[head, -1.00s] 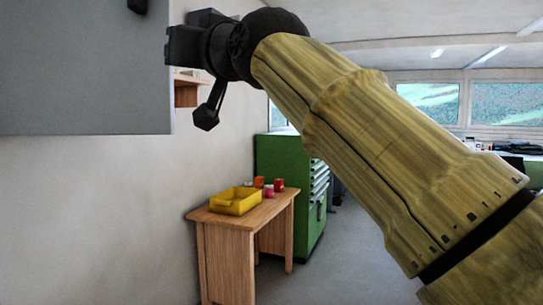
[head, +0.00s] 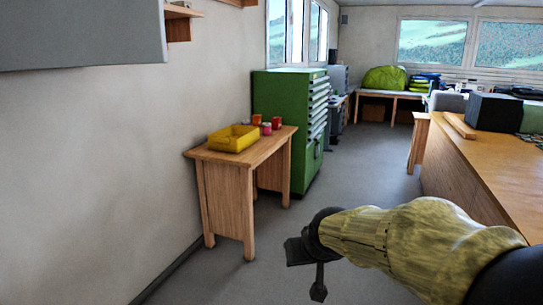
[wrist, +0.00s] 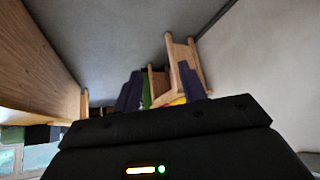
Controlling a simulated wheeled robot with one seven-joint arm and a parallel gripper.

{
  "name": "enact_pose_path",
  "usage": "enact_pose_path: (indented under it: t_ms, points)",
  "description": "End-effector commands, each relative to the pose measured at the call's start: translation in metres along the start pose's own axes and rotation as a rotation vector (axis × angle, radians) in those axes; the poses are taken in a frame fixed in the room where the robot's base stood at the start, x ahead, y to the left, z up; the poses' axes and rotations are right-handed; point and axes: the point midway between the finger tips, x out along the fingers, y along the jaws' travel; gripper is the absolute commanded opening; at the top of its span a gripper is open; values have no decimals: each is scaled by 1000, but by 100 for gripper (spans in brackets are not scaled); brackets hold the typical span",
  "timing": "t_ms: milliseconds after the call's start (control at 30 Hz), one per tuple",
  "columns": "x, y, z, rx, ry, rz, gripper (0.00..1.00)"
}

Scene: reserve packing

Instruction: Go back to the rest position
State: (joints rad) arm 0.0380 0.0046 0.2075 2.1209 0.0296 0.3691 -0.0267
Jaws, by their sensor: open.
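My gripper (head: 293,252) hangs low in the head view, in front of and to the right of the small wooden table (head: 250,151), over the floor. Its two dark fingers show apart in the wrist view (wrist: 160,88), with nothing held between them. My arm reaches in from the lower right corner of the head view. The gripper touches nothing that I can see. In the wrist view the room appears upside down, with the small table (wrist: 182,60) beyond the fingers.
A yellow bin (head: 233,138) and several small red and orange items (head: 276,123) stand on the small table. A green drawer cabinet (head: 285,130) is behind it. A long wooden counter (head: 470,165) runs along the right. A grey cabinet (head: 80,35) hangs upper left. The floor between (head: 370,170) is clear.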

Motion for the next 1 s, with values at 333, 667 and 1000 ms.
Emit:
enact_pose_path:
  t_ms: [333, 667, 1000]
  points:
    - [20, 44, 159, 110, -305, 68, 42]
    - [-6, 51, 203, 156, -416, 85, 42]
    - [-55, 50, 165, 156, -414, 84, 42]
